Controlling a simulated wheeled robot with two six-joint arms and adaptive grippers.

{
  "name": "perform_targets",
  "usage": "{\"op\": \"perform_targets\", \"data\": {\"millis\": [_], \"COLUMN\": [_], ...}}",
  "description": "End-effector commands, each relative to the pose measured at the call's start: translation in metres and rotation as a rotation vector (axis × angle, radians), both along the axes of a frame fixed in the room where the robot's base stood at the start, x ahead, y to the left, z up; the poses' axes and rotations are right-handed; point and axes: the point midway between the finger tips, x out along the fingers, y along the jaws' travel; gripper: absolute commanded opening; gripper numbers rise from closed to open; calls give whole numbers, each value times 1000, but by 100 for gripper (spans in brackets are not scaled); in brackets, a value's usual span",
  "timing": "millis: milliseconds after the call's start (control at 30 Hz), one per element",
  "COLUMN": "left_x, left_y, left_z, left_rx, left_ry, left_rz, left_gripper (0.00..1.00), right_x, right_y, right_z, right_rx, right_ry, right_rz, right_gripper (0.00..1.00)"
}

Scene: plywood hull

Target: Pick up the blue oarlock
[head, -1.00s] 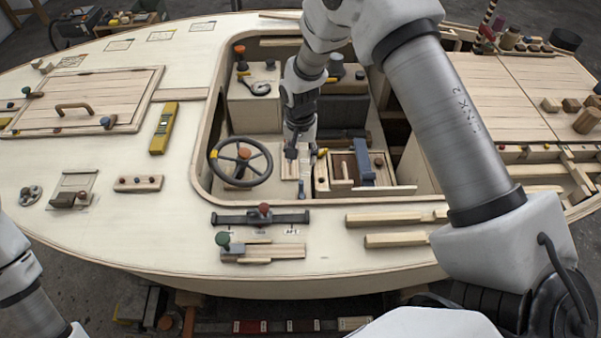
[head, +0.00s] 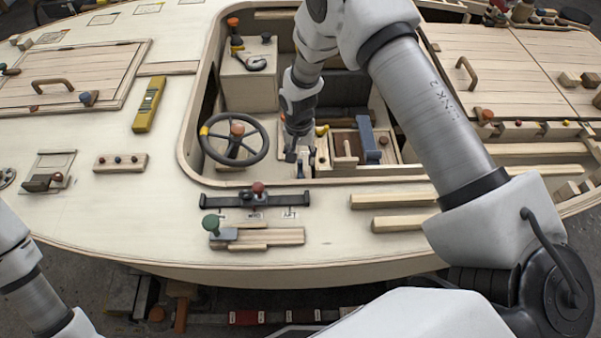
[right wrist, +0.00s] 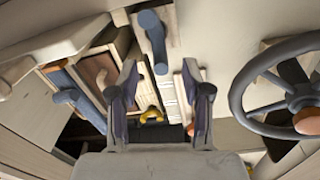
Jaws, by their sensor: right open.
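A small blue upright piece, seemingly the blue oarlock (right wrist: 153,35), stands on a pale strip beyond my right fingertips in the right wrist view. In the head view it is a small bluish shape (head: 300,170) just on the near side of my right gripper (head: 298,155). In the right wrist view the right gripper (right wrist: 160,90) has its two fingers apart with nothing between them; the blue piece is ahead of the gap and apart from it. Only a link of my left arm shows at the lower left; its gripper is out of view.
The steering wheel (head: 235,140) stands left of the right gripper. A wooden box with a blue bar (head: 367,138) lies to its right. The cockpit rim surrounds them. A yellow hook-like piece (right wrist: 152,115) is near the fingers. A black slide rail (head: 255,199) lies on the near deck.

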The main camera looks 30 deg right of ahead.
Motion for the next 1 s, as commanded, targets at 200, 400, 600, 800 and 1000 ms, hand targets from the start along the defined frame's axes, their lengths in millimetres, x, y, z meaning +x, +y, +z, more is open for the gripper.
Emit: {"op": "perform_targets", "data": {"millis": [200,400,600,800,1000], "left_x": [0,0,0,0,0], "left_y": [0,0,0,0,0], "left_z": [6,6,5,5,2], "left_rx": [0,0,0,0,0], "left_ry": [0,0,0,0,0], "left_rz": [0,0,0,0,0], "left_gripper": [48,48,48,48,48], "right_x": [-1,-1,-1,-1,0], "right_y": [0,0,0,0,0], "right_z": [-27,-28,-28,-28,-10], "right_rx": [1,2,2,2,2], "right_ry": [-2,-3,-3,-3,-6], "right_rz": [1,0,0,0,-1], "right_gripper": [49,38,0,0,0]}}
